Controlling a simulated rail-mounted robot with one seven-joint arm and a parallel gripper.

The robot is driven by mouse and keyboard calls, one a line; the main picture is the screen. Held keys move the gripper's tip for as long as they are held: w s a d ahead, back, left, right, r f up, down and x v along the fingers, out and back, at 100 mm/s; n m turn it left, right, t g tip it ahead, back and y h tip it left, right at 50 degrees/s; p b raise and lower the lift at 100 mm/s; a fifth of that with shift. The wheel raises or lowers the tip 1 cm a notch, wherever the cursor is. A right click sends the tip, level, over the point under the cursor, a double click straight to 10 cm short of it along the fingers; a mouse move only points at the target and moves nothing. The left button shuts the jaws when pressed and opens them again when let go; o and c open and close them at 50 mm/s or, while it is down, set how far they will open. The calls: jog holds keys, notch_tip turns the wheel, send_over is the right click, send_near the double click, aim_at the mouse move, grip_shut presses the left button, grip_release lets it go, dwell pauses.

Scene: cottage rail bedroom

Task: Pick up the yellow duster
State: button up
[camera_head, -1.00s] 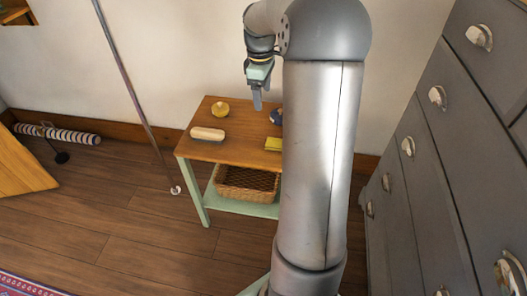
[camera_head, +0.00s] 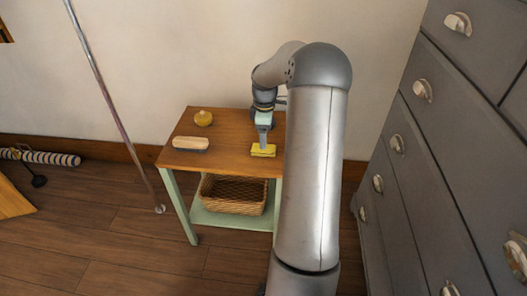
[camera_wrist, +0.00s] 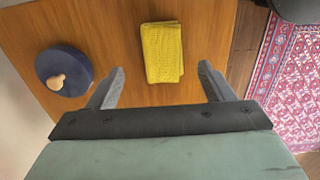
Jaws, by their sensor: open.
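The yellow duster (camera_head: 263,151) lies folded on the small wooden table (camera_head: 225,151), near its front edge. In the wrist view the duster (camera_wrist: 162,52) lies flat between the lines of my two fingers, a little beyond their tips. My gripper (camera_head: 263,139) hangs over the duster in the head view. In the wrist view my gripper (camera_wrist: 160,82) is open, with nothing between its fingers. I cannot tell the exact height of the fingertips above the duster.
A dark blue round item with a knob (camera_wrist: 64,70) is near the duster. A wicker basket (camera_head: 234,194) sits on the lower shelf. Grey drawers (camera_head: 440,150) stand at right.

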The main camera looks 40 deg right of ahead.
jog(key=f, duration=0.1)
jog(key=f+b, duration=0.1)
jog(key=f, duration=0.3)
jog(key=shift+a+f, duration=0.2)
jog(key=shift+a, duration=0.05)
jog(key=c, duration=1.1)
